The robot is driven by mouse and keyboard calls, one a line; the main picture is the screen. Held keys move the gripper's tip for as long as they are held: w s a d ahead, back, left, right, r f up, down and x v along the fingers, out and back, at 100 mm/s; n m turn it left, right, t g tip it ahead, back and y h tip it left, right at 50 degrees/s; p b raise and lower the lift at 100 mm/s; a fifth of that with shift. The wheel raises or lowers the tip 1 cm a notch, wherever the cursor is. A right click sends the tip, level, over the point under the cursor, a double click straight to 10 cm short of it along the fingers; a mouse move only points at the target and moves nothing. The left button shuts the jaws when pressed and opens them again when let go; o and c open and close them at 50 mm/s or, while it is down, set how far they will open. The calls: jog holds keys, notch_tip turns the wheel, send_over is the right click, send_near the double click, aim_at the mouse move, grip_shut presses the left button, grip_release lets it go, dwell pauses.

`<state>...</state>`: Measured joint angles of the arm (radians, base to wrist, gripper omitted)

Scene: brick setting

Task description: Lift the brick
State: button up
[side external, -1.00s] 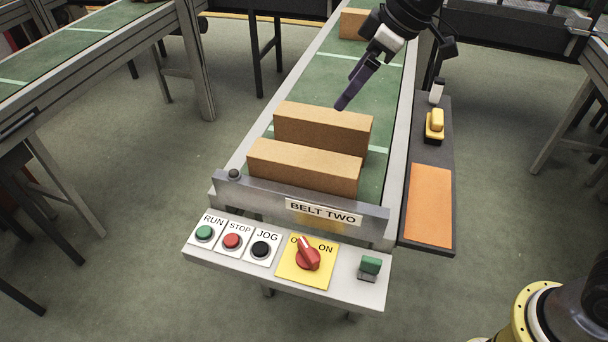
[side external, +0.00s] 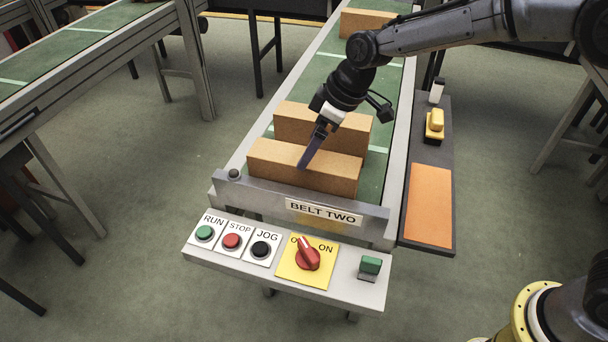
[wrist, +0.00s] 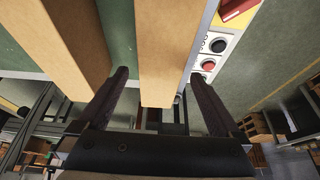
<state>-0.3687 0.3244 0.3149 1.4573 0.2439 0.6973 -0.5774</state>
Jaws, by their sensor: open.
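Two tan bricks lie crosswise near the belt's front end. The front brick (side external: 335,178) is just behind the end plate, and the rear brick (side external: 290,122) is a little farther back, with a narrow gap between them. My gripper (side external: 303,163) is open and points down at the front brick. In the wrist view, the front brick (wrist: 165,45) shows between the two spread fingers of my gripper (wrist: 158,74), and the rear brick (wrist: 62,40) is left of the left finger. I cannot tell how far the fingertips reach down beside the front brick.
A third brick (side external: 366,22) lies farther back on the green belt (side external: 340,75). The end plate (side external: 240,190) closes the belt's front. A panel with buttons and a red switch (side external: 307,258) is in front. A dark side shelf (side external: 425,170) with an orange pad runs along the right.

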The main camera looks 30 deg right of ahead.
aim_at(304, 176)
jog(key=x, duration=0.4)
jog(key=shift+a+f, duration=0.1)
jog(key=shift+f, duration=0.1)
grip_shut()
jog(key=shift+w+r, duration=0.1)
jog(key=shift+r, duration=0.3)
